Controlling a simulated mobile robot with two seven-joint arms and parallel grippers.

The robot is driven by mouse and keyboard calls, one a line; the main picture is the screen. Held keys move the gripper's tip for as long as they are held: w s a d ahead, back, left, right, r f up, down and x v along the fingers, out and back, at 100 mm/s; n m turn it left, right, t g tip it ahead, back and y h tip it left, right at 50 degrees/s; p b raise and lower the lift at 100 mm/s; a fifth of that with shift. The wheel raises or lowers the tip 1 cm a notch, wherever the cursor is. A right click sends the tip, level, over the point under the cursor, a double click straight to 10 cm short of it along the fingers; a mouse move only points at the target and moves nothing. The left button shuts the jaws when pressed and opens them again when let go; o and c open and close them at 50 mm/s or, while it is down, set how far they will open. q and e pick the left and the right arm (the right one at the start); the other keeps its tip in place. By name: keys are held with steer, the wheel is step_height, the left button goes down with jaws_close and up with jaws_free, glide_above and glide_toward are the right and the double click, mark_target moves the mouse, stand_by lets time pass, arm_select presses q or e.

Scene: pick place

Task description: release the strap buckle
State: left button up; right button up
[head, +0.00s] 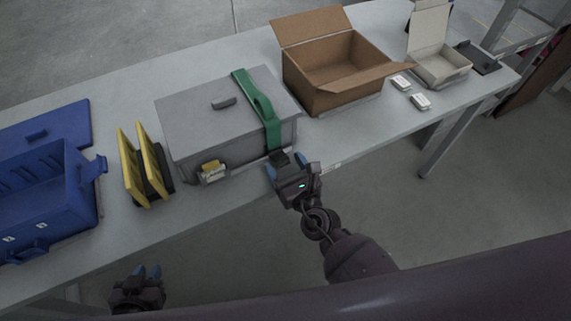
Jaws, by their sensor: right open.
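A grey lidded case (190,117) stands on the table with a green strap (262,105) running over its lid and down its front. A dark piece that looks like the strap buckle (279,157) sits at the strap's lower front end, partly hidden by my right gripper. My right gripper (285,163) is open at the front of the case, with its blue fingertips close around the dark piece; I cannot tell whether they touch it. My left gripper (147,271) is low at the bottom left, in front of the table, apart from everything, its fingertips apart and empty.
A blue crate (85,200) and yellow-and-black pieces (133,170) stand left of the case. An open cardboard box (305,92) stands to its right, then small white boxes (420,102) and an open pale box (458,68). The table front (195,208) has some free room.

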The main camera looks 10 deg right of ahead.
steer(key=shift+w, duration=0.1)
steer(key=c, duration=0.9)
steer(key=f+b, duration=0.1)
steer(key=b, duration=0.1)
steer(key=shift+b, duration=0.4)
steer(key=shift+t+b, duration=0.5)
steer(key=shift+b, duration=0.15)
steer(key=shift+r+b, duration=0.1)
steer(key=shift+b, duration=0.2)
steer(key=shift+r, duration=0.1)
steer(key=o, duration=0.9)
